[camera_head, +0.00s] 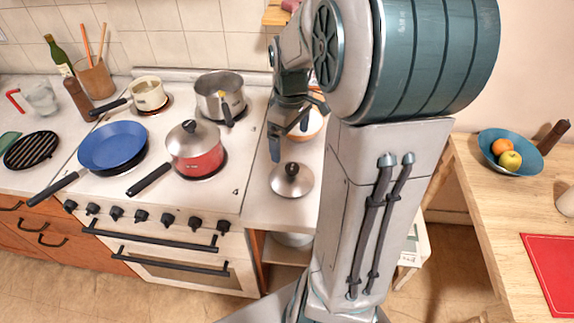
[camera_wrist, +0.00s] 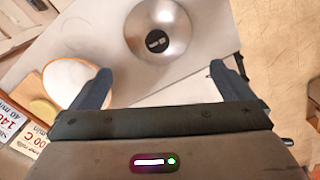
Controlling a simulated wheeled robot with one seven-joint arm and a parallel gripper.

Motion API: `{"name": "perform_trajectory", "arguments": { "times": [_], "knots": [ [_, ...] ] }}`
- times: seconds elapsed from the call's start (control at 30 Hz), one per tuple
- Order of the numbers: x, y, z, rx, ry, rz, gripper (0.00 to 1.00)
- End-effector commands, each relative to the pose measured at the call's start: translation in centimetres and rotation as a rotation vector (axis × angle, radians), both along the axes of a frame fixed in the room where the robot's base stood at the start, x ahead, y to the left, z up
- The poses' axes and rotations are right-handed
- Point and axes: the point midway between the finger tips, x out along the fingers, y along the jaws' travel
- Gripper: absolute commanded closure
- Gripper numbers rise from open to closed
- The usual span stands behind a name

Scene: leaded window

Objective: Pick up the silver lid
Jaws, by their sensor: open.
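A silver lid (camera_head: 291,180) with a dark knob lies on the pale counter just right of the stove. It also shows in the wrist view (camera_wrist: 158,30) at top centre, clear of the fingers. My gripper (camera_head: 290,143) is above the counter, behind and above the lid in the head view. In the wrist view my gripper (camera_wrist: 160,72) is open and empty, with the lid beyond its fingertips. A second silver lid (camera_head: 193,139) sits on a red saucepan (camera_head: 196,160) on the stove.
An orange-rimmed bowl (camera_head: 310,123) stands on the counter behind the lid, beside the left finger in the wrist view (camera_wrist: 70,82). The stove holds a blue pan (camera_head: 113,147), a steel pot (camera_head: 219,95) and a cream pot (camera_head: 148,94). A wooden table (camera_head: 490,220) is at right.

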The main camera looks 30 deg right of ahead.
Motion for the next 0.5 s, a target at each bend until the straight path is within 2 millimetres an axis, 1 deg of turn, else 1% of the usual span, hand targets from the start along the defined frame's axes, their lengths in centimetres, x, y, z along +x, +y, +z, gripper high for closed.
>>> {"name": "perform_trajectory", "arguments": {
  "times": [0.03, 0.1, 0.2, 0.3, 0.4, 0.5],
  "knots": [
    [-0.1, -0.1, -1.1, 0.003, 0.004, -0.003, 0.0],
    [-0.2, -0.2, -2.7, 0.004, 0.006, -0.004, 0.0],
    [-0.2, -0.2, -4.6, 0.003, 0.005, -0.006, 0.0],
    [-0.2, -0.2, -6.2, 0.002, 0.002, -0.006, 0.0],
    [-0.1, -0.2, -7.0, 0.002, 0.001, -0.006, 0.0],
    [-0.1, -0.1, -7.5, 0.001, 0.0, -0.005, 0.0]
  ]
}}
